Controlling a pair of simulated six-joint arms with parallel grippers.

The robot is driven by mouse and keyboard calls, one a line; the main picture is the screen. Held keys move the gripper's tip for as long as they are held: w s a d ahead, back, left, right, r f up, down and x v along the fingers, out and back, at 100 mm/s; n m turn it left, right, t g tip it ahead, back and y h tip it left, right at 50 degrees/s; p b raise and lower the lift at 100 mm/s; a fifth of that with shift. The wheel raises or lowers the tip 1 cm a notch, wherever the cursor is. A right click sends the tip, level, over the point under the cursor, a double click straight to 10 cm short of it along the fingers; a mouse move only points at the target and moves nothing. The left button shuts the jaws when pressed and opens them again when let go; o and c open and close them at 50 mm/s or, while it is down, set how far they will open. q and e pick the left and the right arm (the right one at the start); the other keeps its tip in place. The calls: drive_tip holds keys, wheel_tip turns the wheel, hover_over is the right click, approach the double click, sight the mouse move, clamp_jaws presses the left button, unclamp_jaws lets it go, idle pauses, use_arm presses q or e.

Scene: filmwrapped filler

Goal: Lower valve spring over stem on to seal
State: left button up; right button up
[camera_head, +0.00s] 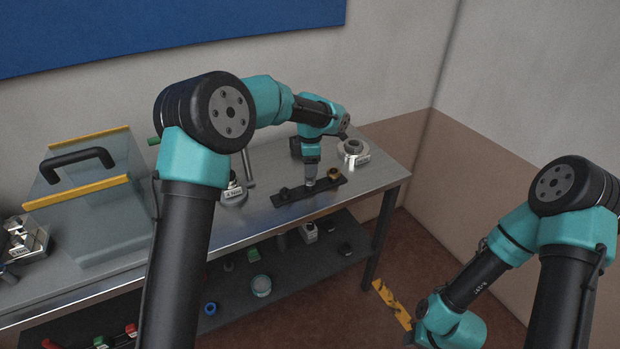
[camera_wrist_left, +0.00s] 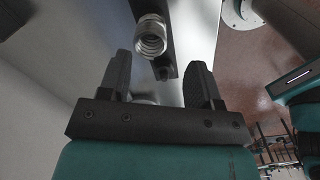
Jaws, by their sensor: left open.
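My left gripper (camera_head: 310,176) points down over a black strip (camera_head: 290,196) on the metal bench. In the left wrist view its two fingers (camera_wrist_left: 158,78) are apart, with nothing gripped between them. A silver coil spring (camera_wrist_left: 150,38) shows just beyond the fingertips, apart from them, on or over the dark strip (camera_wrist_left: 190,30). I cannot tell whether a stem or seal is inside or under the coil. A brass-coloured round part (camera_head: 333,174) sits at the strip's right end. My right arm is bent at the lower right; its gripper does not show.
A clear box with a black handle (camera_head: 78,160) stands at the left of the bench (camera_head: 262,230). A labelled holder (camera_head: 234,190) is left of the strip, and a round white part (camera_head: 352,150) is behind right. A lower shelf holds several small items.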

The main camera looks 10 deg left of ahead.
use_arm(q)
drive_tip(key=f, duration=0.5)
drive_tip(key=shift+w, duration=0.25)
drive_tip(key=c, duration=0.8)
drive_tip(key=shift+o, duration=0.2)
drive_tip(key=shift+r, duration=0.5)
wheel_tip(320, 180, up, 3)
drive_tip(key=shift+f, duration=0.2)
drive_tip(key=s+d+r, duration=0.1)
drive_tip(key=s+d, duration=0.2)
drive_tip(key=s, duration=1.2)
drive_tip(key=shift+s+r, duration=0.2)
drive_tip(key=shift+s, duration=0.15)
